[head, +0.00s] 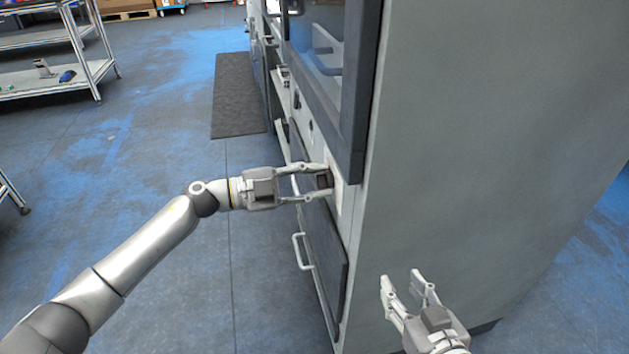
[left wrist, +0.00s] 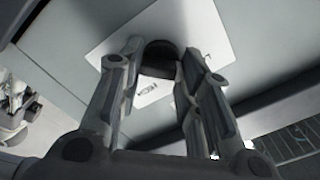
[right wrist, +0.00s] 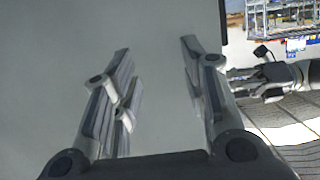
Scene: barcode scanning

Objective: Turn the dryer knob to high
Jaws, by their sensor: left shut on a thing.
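The dryer knob (head: 323,180) is a dark round knob on a white plate on the front of the tall grey machine. In the left wrist view the knob (left wrist: 160,58) sits between the fingertips, with the white plate (left wrist: 205,35) and some small print behind it. My left gripper (head: 318,183) is shut on the knob, one finger on each side. The knob's setting cannot be read. My right gripper (head: 404,282) is open and empty beside the machine's grey side panel. It also shows open in the right wrist view (right wrist: 152,50).
The grey machine (head: 470,150) fills the right side. A window door (head: 330,60) is above the knob, and a lower door with a white handle (head: 302,252) is below. A metal shelf cart (head: 60,80) stands at far left. A dark mat (head: 238,95) lies on open floor.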

